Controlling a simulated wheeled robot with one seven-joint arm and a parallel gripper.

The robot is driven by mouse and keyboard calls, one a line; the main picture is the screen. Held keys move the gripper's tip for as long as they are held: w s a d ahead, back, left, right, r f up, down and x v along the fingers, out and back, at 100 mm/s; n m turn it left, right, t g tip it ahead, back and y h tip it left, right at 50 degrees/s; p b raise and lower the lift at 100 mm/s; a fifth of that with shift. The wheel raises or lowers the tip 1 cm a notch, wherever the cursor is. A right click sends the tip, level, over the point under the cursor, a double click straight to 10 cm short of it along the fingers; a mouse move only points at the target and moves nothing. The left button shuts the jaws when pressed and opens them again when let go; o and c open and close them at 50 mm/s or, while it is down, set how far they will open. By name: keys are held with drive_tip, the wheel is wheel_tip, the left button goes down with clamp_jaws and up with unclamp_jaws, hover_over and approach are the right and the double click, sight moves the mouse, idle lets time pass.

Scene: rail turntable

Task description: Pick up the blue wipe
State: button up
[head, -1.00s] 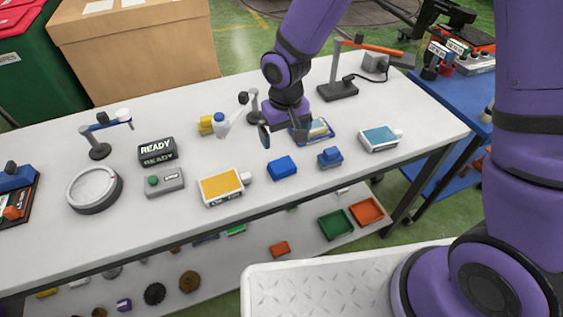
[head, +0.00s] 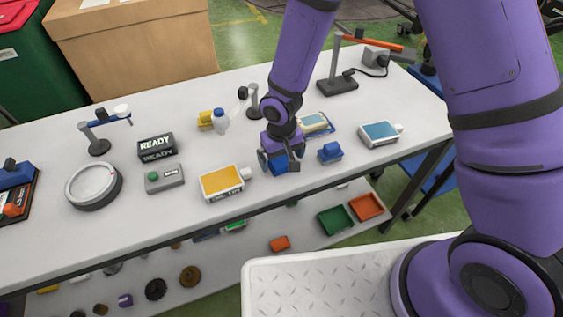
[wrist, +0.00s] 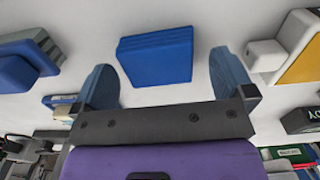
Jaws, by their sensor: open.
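The blue wipe (head: 280,169) is a flat, folded-looking blue block on the white table. In the head view my gripper (head: 279,161) is right over it and hides part of it. In the wrist view the wipe (wrist: 155,57) shows whole, with layered edges, lying ahead of and between the two fingers. My gripper (wrist: 164,78) is open and empty, with a gap on each side of the wipe. I cannot tell the exact height of the fingertips above the table.
A small blue block-like object (head: 330,153) stands close on the right. A yellow-faced white box (head: 222,183) lies close on the left. A blue-faced white box (head: 380,134) is farther right, and a tray with a pale item (head: 314,124) lies behind.

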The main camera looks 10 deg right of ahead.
drive_tip(key=shift+f, duration=0.7)
drive_tip(key=shift+c, duration=0.2)
drive_tip(key=c, duration=0.9)
drive_tip(key=shift+r, duration=0.1)
